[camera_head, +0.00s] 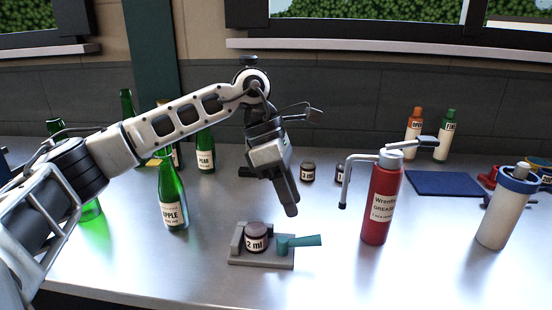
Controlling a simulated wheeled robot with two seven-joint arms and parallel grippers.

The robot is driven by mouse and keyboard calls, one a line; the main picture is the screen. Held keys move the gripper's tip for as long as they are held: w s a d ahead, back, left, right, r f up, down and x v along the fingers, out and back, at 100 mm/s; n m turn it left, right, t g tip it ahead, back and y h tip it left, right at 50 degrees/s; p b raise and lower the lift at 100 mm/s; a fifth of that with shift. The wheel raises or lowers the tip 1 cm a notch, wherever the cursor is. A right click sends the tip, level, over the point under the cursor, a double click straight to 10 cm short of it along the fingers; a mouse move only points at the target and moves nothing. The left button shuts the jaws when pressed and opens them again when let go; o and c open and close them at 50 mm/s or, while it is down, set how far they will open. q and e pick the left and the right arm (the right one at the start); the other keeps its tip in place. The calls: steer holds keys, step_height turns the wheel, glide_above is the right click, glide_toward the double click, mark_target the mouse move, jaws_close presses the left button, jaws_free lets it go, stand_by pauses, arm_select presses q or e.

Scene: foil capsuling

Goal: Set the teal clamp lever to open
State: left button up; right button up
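The teal clamp lever (304,241) is on a grey clamp base (262,263) on the metal table. Its handle points right from a round pivot. A small dark jar labelled "2 ml" (257,238) sits in the clamp, left of the lever. My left gripper (291,211) points down above and just behind the lever, apart from it. Its fingers overlap from this side, so their gap is hidden, and nothing shows held in them. My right gripper is not in view.
A red grease bottle (379,205) with a bent spout stands right of the clamp. A green "APPLE" bottle (172,200) stands left. A white cylinder with a blue ring (502,215) is at the right. The table in front is clear.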

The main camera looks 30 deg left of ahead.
arm_select(q)
steer(key=v, duration=0.8)
